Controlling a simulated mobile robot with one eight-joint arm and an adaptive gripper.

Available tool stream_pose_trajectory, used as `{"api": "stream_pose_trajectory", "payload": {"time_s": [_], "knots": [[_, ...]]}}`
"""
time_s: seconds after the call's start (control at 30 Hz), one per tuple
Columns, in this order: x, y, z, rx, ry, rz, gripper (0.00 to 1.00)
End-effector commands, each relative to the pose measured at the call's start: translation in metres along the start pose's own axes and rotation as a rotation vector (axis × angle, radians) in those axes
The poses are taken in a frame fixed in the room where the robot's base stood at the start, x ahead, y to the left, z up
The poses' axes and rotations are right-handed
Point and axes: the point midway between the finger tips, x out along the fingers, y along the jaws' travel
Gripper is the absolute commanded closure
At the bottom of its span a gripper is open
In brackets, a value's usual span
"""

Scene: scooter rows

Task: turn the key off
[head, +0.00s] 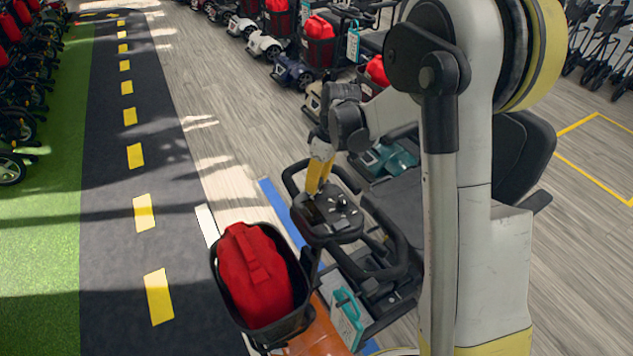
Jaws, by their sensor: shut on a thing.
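The scooter's dark control console (340,223) sits between black loop handlebars, near the middle of the head view. My gripper (312,194) reaches down from above, its yellow fingers at the console's far left part. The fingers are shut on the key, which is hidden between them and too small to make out. I cannot tell which way the key is turned. A dark round knob shows on the console to the right of the fingers.
The scooter has a front basket (222,273) with a red bag (258,275), orange bodywork (322,328) and a dark seat (522,155). More scooters stand behind. A dark lane with yellow dashes lies clear on the left.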

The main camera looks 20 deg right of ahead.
Motion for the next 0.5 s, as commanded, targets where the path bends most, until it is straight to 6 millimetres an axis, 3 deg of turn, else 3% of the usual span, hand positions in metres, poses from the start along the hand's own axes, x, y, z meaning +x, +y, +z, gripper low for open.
{"api": "stream_pose_trajectory", "payload": {"time_s": [0.17,0.2,0.27,0.5], "knots": [[0.0005,-0.0004,0.0003,0.0,-0.001,-0.001,0.99],[0.0005,-0.0004,0.0003,0.0,-0.001,0.0,0.6],[0.0005,-0.0003,0.0002,0.0,-0.001,0.0,0.46],[0.0002,-0.0002,0.0,0.001,0.0,0.0,0.46]]}}
